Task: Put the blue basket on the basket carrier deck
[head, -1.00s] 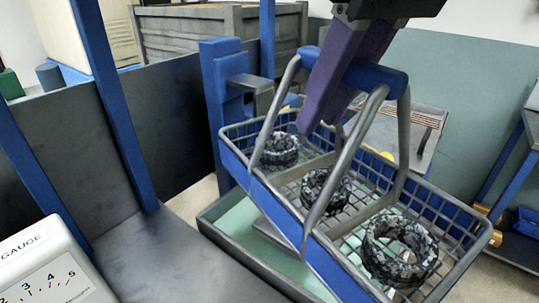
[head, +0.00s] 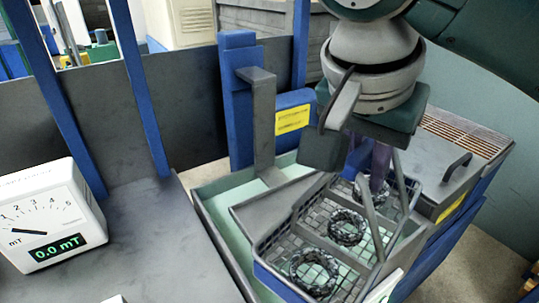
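The blue basket (head: 262,273) is a grey wire basket with a blue front rim, holding three dark mottled rings (head: 314,270). It is above the grey carrier deck (head: 262,213), overlapping its right part; I cannot tell whether it fully rests there. The deck hangs from a grey bracket (head: 263,125) on a blue post. My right gripper (head: 380,172), with purple fingers, comes in from the upper right and is at the basket's raised handle. The fingers look shut on its grip, partly hidden by the gripper body. My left gripper is not in view.
A tank (head: 212,218) with pale green inside surrounds the deck. A gauge box (head: 48,215) reading 0.0 mT stands on the dark table (head: 150,250) at left. A grey lidded cabinet (head: 455,165) with a handle and slatted vent stands at right.

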